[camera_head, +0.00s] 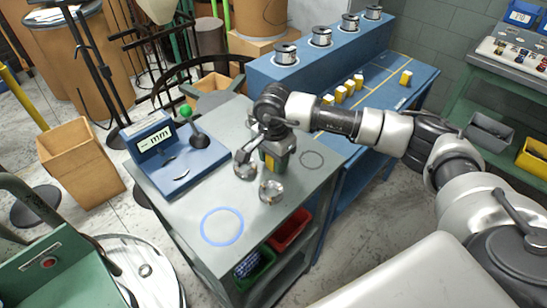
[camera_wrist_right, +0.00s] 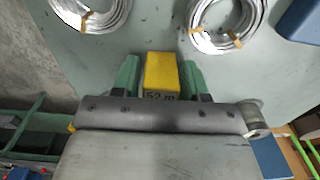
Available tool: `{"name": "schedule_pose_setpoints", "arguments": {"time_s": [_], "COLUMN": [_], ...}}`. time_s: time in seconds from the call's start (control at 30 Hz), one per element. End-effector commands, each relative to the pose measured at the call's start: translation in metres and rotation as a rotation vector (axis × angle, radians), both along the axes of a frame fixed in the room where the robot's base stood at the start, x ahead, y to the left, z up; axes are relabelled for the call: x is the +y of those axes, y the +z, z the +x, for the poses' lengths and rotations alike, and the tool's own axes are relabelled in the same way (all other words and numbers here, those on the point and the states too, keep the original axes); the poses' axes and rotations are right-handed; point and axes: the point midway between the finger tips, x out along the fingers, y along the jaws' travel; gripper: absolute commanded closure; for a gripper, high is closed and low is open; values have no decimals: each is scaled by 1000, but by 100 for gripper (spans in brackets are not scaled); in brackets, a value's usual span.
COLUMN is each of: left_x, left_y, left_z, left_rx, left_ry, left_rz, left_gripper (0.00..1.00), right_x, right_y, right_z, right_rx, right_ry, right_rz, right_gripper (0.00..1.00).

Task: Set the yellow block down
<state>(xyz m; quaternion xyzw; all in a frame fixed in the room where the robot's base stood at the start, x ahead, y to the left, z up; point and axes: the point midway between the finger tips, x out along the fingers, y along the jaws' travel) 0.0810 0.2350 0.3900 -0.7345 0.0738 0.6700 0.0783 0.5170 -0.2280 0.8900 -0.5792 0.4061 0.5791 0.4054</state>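My right gripper (camera_head: 276,165) is over the grey table (camera_head: 190,208), reaching in from the right. In the right wrist view the yellow block (camera_wrist_right: 161,72) with a dark-lettered label sits between the two green fingers (camera_wrist_right: 160,76), which are closed on its sides. In the head view the block is mostly hidden by the gripper. I cannot tell whether its underside touches the table. My left gripper is not in view.
Two silver wire coils (camera_head: 271,191) (camera_head: 243,157) lie close to the gripper. Several yellow blocks (camera_head: 341,94) stand on the blue bench behind. Clear tabletop lies around the blue ring.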

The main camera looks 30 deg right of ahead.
Motion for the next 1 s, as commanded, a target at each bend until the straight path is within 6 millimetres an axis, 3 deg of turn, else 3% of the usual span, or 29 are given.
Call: {"name": "schedule_pose_setpoints", "arguments": {"time_s": [0.1,0.47,1.0], "left_x": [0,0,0], "left_y": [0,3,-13], "left_z": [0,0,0], "left_rx": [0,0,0], "left_ry": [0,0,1], "left_rz": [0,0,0], "left_gripper": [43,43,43], "right_x": [0,0,0], "right_y": [1,8,110], "right_z": [0,1,1], "right_rx": [0,-2,-4], "right_ry": [0,0,-1], "right_rz": [0,0,0], "right_gripper": [43,43,43]}}
